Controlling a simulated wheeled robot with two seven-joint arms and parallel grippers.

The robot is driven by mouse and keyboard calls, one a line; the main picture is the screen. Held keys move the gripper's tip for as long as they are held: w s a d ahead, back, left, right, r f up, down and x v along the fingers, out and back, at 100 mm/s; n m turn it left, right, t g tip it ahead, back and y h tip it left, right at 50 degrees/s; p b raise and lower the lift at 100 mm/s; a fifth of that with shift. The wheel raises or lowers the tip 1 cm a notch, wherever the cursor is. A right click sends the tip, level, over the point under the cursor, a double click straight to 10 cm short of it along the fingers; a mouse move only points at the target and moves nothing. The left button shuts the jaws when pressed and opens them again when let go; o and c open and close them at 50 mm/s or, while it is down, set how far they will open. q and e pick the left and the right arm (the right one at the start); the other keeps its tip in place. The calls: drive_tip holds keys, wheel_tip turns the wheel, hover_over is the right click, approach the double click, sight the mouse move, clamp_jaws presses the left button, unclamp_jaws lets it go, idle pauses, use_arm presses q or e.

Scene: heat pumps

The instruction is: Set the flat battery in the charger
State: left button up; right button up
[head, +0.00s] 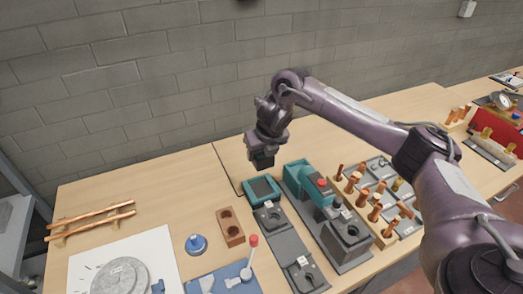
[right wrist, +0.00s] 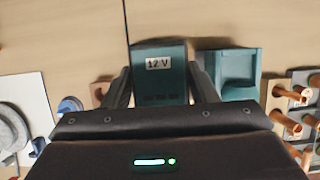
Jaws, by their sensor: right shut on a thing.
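My right gripper (head: 262,160) reaches in from the right and hangs above the back of the workbench. In the right wrist view its fingers (right wrist: 162,82) are shut on a dark teal block marked 12 V, which I take for the battery (right wrist: 158,62). In the head view the block is a small dark shape under the fingers, hard to separate from them. A teal-rimmed unit with a dark face (head: 262,191) lies just below the gripper. I cannot tell for sure which unit is the charger. My left gripper is out of view.
Grey units (head: 287,247) and a teal housing (head: 298,175) with a red button stand in front and right. A rack of copper pieces (head: 372,205) is further right. A brown two-hole block (head: 230,227) and a blue cone (head: 196,243) stand left.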

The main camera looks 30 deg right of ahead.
drive_tip(key=shift+f+b, duration=3.25)
drive_tip(key=shift+f, duration=1.25)
drive_tip(key=shift+f+b, duration=1.4)
drive_tip(key=shift+f, duration=0.55)
drive_tip(key=o, duration=1.3)
